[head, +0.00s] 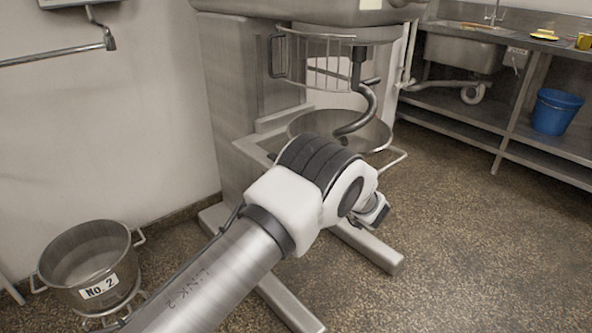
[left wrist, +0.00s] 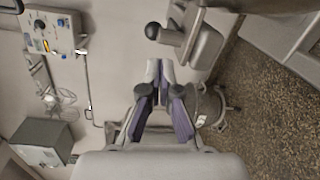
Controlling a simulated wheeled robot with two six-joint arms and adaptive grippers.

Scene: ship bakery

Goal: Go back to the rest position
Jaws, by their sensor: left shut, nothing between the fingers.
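My left arm comes in from the lower left of the head view and reaches toward the big mixer (head: 232,85). Its elbow covers part of the mixer's bowl (head: 380,135), and my left gripper's fingers cannot be made out there. In the left wrist view my left gripper (left wrist: 159,70) shows with its two fingers together, shut and empty, with pale wall behind the tips. No right arm or right gripper shows in either view.
A dough hook (head: 367,108) hangs over the mixer bowl. A steel pot (head: 85,258) labelled No. 2 stands at lower left. A blue bucket (head: 556,112) sits on the steel shelf at right. The floor (head: 480,250) at right is clear. A control panel (left wrist: 48,32) is on the wall.

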